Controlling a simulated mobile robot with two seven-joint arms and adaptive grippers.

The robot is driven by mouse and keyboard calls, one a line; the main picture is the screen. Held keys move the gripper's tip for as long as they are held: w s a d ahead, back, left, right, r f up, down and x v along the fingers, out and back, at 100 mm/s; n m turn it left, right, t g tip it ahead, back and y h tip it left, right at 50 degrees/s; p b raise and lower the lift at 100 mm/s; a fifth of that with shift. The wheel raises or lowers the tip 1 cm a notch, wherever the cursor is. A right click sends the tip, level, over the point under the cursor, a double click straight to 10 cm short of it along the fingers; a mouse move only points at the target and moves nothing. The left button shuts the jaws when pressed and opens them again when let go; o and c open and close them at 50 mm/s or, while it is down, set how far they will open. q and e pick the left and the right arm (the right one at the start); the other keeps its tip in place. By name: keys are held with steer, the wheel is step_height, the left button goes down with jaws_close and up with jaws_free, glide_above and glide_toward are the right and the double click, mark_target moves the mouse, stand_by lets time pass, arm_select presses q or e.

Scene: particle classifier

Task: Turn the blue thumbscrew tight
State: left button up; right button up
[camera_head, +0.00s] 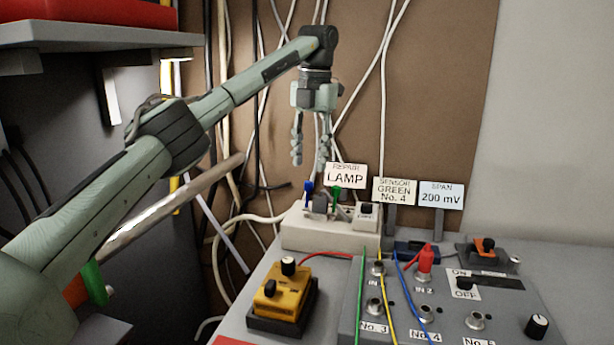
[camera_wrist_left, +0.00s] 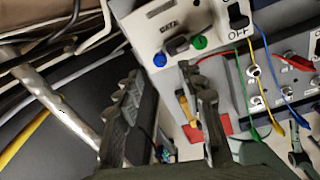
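The blue thumbscrew (camera_head: 309,193) stands at the left end of the pale lamp box (camera_head: 330,237), left of a green thumbscrew (camera_head: 336,194). In the left wrist view the blue thumbscrew (camera_wrist_left: 160,59) sits at the box's edge, with the green thumbscrew (camera_wrist_left: 200,42) to its right. My left gripper (camera_head: 310,160) hangs fingers down above the blue thumbscrew. Its two fingers are apart and empty, and a gap shows between the fingertips and the thumbscrew. In the left wrist view the blue thumbscrew appears beyond the gap between the fingertips (camera_wrist_left: 161,72). My right gripper does not show.
A "REPAIR LAMP" sign (camera_head: 345,175) stands close to the right of the gripper. Green, yellow and blue cables cross the front panel (camera_head: 440,315). A yellow box (camera_head: 281,300) sits in front. White cables hang behind the gripper. A grey shelf (camera_head: 95,37) juts out at upper left.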

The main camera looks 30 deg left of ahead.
mark_target(308, 186)
arm_select(q)
step_height(308, 186, down, 5)
steer(key=shift+a+f, duration=0.1)
steer(key=shift+a, duration=0.05)
jaws_close()
stand_by(0.4)
